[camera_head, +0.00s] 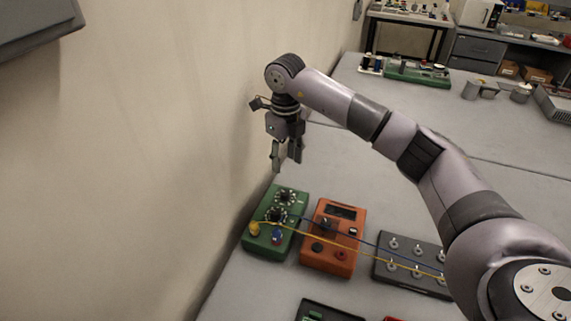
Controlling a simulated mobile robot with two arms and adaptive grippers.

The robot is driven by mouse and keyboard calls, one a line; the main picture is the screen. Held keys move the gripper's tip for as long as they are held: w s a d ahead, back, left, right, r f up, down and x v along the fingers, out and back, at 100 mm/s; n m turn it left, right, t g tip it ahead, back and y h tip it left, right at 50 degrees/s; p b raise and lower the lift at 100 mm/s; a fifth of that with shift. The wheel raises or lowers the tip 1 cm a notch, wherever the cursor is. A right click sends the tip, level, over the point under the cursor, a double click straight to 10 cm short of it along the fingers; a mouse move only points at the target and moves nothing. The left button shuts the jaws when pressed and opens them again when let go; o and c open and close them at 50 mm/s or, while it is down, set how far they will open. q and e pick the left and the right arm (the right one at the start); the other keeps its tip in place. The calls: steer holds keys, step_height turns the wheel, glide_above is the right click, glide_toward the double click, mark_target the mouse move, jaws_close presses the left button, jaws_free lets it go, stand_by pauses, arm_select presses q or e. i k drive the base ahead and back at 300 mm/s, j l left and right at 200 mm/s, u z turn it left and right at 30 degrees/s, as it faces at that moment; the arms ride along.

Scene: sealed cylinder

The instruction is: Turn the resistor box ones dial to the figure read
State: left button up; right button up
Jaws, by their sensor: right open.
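The green resistor box (262,243) sits on the table beside the wall. It carries two black dials, a far one (285,195) and a nearer one (277,214); their markings are too small to read, so I cannot tell which is the ones dial. A yellow plug (254,229) and a blue plug (277,237) sit at its near end. My right gripper (286,162) points down with its fingers apart and empty, above the far end of the box and clear of the dials. My left gripper is out of view.
An orange meter (325,260) with a dark display stands right of the box. A black terminal block (412,275) lies further right. Yellow and blue wires run from the box across the meter to it.

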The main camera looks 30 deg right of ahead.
mark_target(276, 215)
steer(key=k+j, duration=0.5)
steer(key=k, duration=0.2)
steer(key=k+j, duration=0.5)
steer(key=k, duration=0.15)
